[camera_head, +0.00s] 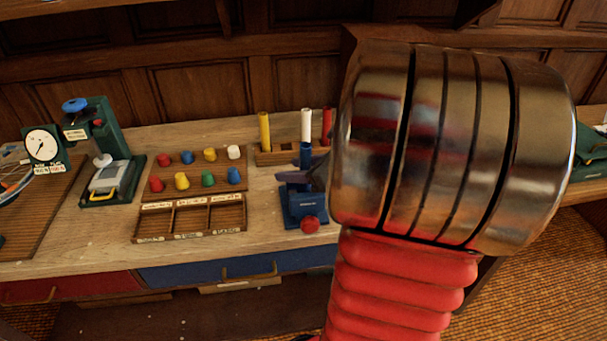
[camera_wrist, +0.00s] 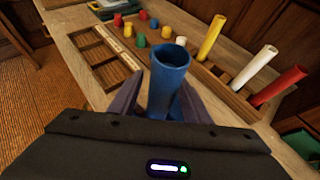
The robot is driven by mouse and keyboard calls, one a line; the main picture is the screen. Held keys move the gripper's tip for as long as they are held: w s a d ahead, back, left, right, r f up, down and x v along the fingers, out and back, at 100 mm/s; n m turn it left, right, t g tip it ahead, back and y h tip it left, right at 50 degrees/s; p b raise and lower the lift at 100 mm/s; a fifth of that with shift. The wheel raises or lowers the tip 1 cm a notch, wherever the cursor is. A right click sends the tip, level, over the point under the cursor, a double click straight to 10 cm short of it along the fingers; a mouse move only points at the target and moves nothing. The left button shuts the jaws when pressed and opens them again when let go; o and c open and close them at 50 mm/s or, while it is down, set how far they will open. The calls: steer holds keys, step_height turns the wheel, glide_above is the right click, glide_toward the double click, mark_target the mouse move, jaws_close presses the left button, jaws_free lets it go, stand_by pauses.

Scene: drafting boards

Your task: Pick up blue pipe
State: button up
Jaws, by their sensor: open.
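The blue pipe (camera_head: 306,156) stands upright at the blue stand (camera_head: 303,207) with a red knob on the workbench. In the wrist view the blue pipe (camera_wrist: 170,68) rises between the two dark fingers of my gripper (camera_wrist: 158,103), its open round top towards the camera. My gripper (camera_head: 311,174) is open, with a finger on either side of the pipe. I cannot tell whether either finger touches it. The pipe's lower part is hidden by the gripper in the wrist view. My arm hides part of the gripper in the head view.
A wooden rack (camera_head: 271,156) holds yellow (camera_head: 264,131), white (camera_head: 306,124) and red (camera_head: 327,126) pipes close behind. A board with several coloured pegs (camera_head: 199,176) and a compartment tray (camera_head: 190,219) lie left. A green press (camera_head: 112,155) and a dial gauge (camera_head: 43,147) stand farther left.

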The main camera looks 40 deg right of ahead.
steer(key=shift+w, duration=0.1)
stand_by(0.5)
jaws_close()
stand_by(0.3)
step_height(320, 180, up, 18)
stand_by(0.8)
stand_by(0.4)
